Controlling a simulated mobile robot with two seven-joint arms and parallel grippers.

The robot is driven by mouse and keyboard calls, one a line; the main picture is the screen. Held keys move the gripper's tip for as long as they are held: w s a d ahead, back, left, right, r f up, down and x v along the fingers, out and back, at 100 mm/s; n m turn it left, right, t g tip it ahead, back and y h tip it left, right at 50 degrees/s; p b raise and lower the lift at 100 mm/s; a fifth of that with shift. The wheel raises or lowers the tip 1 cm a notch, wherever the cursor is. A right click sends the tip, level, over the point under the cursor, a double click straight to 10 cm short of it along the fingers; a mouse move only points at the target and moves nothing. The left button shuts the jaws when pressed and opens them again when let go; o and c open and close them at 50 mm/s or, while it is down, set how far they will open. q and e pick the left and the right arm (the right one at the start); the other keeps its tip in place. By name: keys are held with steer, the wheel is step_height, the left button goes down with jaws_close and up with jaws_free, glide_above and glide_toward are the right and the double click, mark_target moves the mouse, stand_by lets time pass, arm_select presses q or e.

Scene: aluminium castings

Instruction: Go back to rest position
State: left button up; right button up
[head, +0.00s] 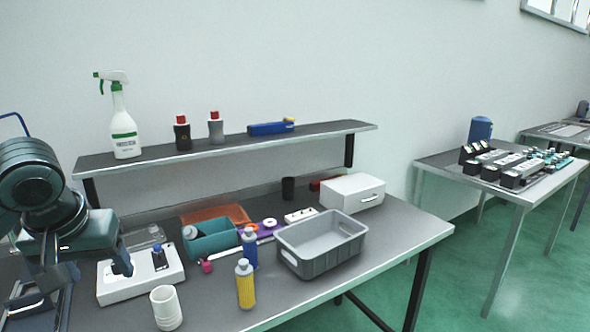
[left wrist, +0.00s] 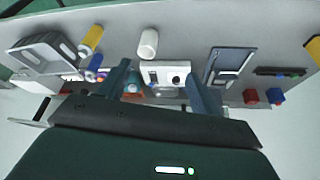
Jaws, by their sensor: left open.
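My left gripper (head: 84,281) is at the left of the head view, above the left part of the workbench (head: 330,262). Its two fingers are spread apart, and it also shows in the left wrist view (left wrist: 163,85) with nothing between the fingers. Below and beyond it in the head view is a white device (head: 140,280) with a dark upright part; this device also shows in the left wrist view (left wrist: 166,72) between the fingers. My right gripper is not in either view.
A grey crate (head: 318,267), a teal bin (head: 212,246), a yellow bottle (head: 245,287), a blue bottle (head: 250,250) and a white cup (head: 166,308) stand on the bench. A shelf (head: 240,137) with a spray bottle (head: 123,128) runs behind. Another table (head: 530,195) stands right, across green floor.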

arm_select(q)
steer(key=w+d+f+m+t+h, duration=0.1)
steer(key=d+f+h, duration=0.1)
steer(key=d+f, duration=0.35)
steer(key=w+d+f+m+t+h, duration=0.1)
steer(key=d+f, duration=0.2)
steer(key=f, duration=0.6)
steer(key=d+f+m+h, duration=0.15)
steer(key=d+f, duration=0.25)
steer(key=f, duration=0.4)
steer(key=s+d+f+m+t, duration=0.1)
steer(key=s+f+m+t, duration=0.1)
steer(key=s+f, duration=1.5)
steer(key=shift+s+t+y, duration=0.3)
steer(key=shift+t+y, duration=0.15)
steer(key=shift+t, duration=0.25)
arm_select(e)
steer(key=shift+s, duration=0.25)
